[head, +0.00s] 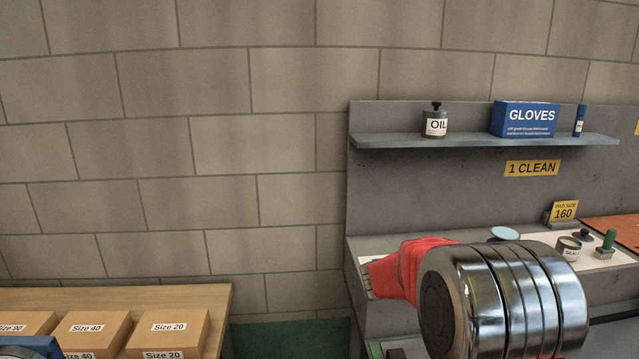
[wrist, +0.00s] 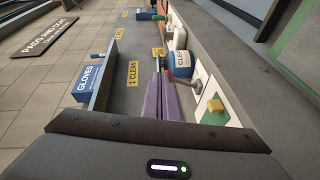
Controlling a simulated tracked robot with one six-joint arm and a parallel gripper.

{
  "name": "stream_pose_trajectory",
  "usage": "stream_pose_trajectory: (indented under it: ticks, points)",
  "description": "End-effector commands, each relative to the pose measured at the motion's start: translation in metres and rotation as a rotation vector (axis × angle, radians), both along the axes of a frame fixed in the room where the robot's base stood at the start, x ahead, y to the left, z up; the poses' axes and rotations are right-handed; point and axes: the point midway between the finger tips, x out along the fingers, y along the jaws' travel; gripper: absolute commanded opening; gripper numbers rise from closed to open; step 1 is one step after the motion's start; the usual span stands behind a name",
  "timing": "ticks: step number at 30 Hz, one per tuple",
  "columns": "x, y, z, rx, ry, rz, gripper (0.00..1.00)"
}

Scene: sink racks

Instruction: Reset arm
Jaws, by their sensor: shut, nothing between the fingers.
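My gripper (wrist: 164,78) shows in the wrist view as two purple-grey fingers, close together with nothing between them. They reach out over the workbench, in front of the 1 CLEAN sign (wrist: 132,74). In the head view my arm fills the lower right, with a shiny metal joint and a red part pointing left over the bench end. The fingertips cannot be made out clearly there.
The grey workbench (head: 357,249) has a shelf (head: 460,141) with an OIL can (head: 435,122), a GLOVES box (head: 524,118) and a blue tube (head: 580,121). A stamp (head: 607,243) stands on the bench. Size-labelled boxes (head: 168,331) sit on a wooden table (head: 120,297) at lower left.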

Motion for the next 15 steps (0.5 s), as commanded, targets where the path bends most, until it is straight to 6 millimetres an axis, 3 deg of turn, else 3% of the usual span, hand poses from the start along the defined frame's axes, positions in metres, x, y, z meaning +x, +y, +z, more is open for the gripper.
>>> stream_pose_trajectory:
  ticks: [6,15]
  points:
    - [-0.059,-0.007,0.013,0.145,0.038,-0.088,0.0]
    - [-0.138,0.0,0.014,0.364,0.085,-0.164,0.0]
